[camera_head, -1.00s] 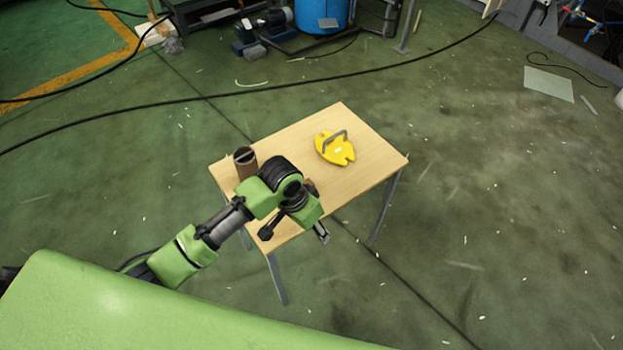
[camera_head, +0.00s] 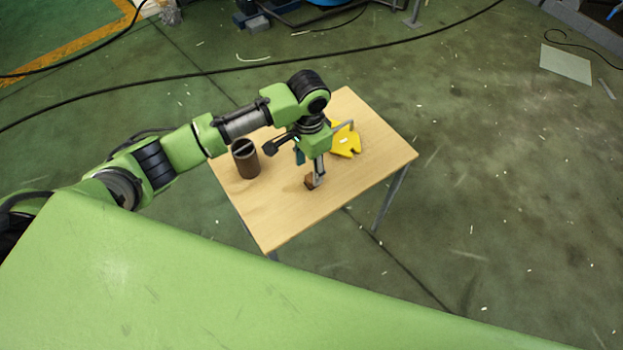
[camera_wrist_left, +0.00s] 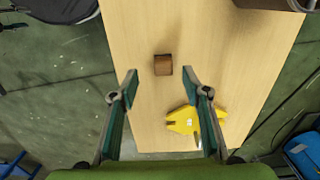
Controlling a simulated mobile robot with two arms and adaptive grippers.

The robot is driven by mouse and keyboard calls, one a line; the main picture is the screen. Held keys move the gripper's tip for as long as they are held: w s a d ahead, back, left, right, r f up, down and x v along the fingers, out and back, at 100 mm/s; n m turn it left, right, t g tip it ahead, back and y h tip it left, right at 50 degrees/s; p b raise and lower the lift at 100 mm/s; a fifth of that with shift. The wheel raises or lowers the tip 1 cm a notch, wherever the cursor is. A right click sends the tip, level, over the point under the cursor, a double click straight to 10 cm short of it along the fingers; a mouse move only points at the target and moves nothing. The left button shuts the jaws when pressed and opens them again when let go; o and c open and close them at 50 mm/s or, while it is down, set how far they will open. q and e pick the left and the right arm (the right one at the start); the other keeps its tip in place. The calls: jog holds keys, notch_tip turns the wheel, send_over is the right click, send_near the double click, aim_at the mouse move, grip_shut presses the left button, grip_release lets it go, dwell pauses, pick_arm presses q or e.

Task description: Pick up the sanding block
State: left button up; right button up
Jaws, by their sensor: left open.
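The sanding block, a small brown block (camera_head: 309,184), sits on the wooden table (camera_head: 275,228) near its front edge. It also shows in the left wrist view (camera_wrist_left: 163,65), just beyond and between my fingertips. My left gripper (camera_head: 310,168) is open and points down above the table beside the block. In the left wrist view its two fingers (camera_wrist_left: 160,76) are spread wide with nothing between them. In the head view a finger partly overlaps the block, so I cannot tell whether they touch. My right gripper is not in view.
A yellow piece with a grey handle (camera_head: 345,142) lies on the table behind my gripper, close to one finger in the wrist view (camera_wrist_left: 183,120). A dark brown cylinder (camera_head: 246,162) stands at the table's left. The table's front and right parts are bare.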

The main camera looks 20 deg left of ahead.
aim_at(311, 178)
pick_arm(q)
jog(key=shift+f, duration=0.7)
jog(key=shift+w+f, duration=0.1)
jog(key=shift+f, duration=0.4)
jog(key=f, duration=0.2)
jog(key=w+f, duration=0.1)
jog(key=f, duration=0.1)
jog(key=shift+d+f, duration=0.1)
jog(key=shift+f, duration=0.3)
jog(key=shift+c, duration=0.7)
jog(key=c, duration=1)
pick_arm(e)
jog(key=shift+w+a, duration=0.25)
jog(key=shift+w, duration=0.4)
